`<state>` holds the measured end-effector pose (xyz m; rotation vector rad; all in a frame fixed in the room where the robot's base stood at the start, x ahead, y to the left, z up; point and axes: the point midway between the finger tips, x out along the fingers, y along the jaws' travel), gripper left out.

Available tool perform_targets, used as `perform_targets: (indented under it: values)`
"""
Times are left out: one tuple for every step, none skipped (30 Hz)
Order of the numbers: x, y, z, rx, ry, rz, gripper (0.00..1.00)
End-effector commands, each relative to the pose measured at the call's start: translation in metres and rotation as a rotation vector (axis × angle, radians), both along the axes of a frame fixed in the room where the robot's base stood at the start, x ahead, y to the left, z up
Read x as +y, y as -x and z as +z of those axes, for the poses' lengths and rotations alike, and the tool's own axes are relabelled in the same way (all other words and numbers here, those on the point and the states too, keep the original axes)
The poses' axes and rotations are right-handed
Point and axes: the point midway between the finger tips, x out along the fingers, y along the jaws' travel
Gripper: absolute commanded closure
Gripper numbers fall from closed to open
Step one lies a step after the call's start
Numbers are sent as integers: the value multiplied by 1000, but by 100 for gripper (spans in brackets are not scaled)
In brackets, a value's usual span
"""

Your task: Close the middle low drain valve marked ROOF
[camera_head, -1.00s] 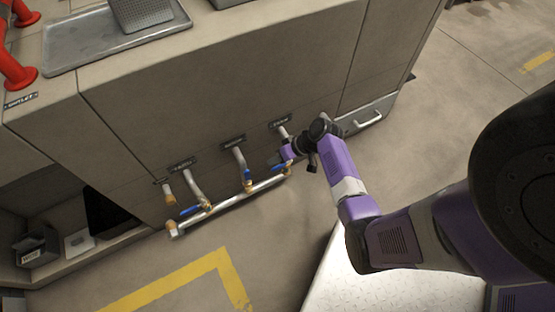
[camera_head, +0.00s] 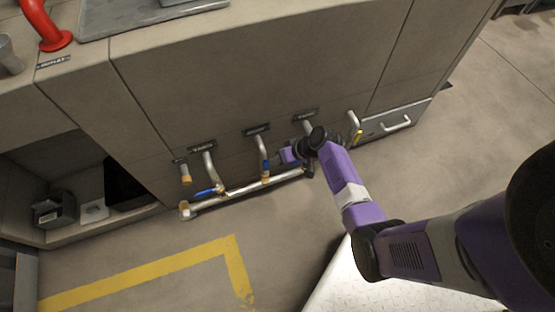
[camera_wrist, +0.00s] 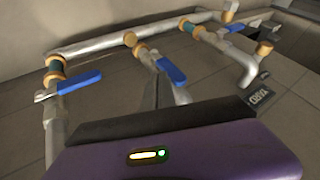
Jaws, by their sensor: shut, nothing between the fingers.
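The middle low valve (camera_head: 266,178) sits on the middle pipe under a dark label plate (camera_head: 256,130), whose text is too small to read. Its blue lever (camera_wrist: 171,70) lies roughly along its pipe in the wrist view. The left valve's lever (camera_head: 205,191) lies across its pipe. Another blue lever (camera_wrist: 80,82) at the left of the wrist view is also across its pipe. My gripper (camera_head: 287,155) is shut and empty, just right of the middle valve. In the wrist view its grey fingers point toward the middle lever; contact cannot be told.
A silver manifold pipe (camera_head: 235,191) runs low along the cabinet front (camera_head: 240,75). A pipe with a yellow handle (camera_head: 355,125) stands to the right, near a drawer (camera_head: 395,122). A label (camera_wrist: 260,95) appears to read YARD. Floor before the pipes is clear.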

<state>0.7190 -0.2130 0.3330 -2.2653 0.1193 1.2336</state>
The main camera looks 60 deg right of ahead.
Motion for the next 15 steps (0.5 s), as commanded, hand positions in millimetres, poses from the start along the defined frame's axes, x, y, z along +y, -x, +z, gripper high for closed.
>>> perform_targets:
  values:
    - [0, 0, 0, 0, 1, 0, 100]
    - [0, 0, 1, 2, 2, 0, 100]
    - [1, 0, 1, 3, 6, 0, 100]
    - [1, -1, 2, 6, 9, 0, 100]
    - [2, -1, 3, 9, 14, 0, 100]
    - [2, -1, 3, 15, 22, 1, 100]
    - [3, -2, 4, 20, 29, 2, 100]
    - [4, -2, 4, 24, 35, 3, 100]
    - [4, -2, 4, 28, 42, 2, 100]
    - [5, -3, 4, 32, 46, 1, 100]
    - [5, -3, 4, 34, 50, 2, 100]
    - [5, -3, 4, 37, 55, 2, 100]
    - [6, -4, 4, 40, 58, 2, 100]
    - [6, -4, 5, 44, 64, 3, 100]
    - [7, -4, 5, 49, 72, 3, 100]
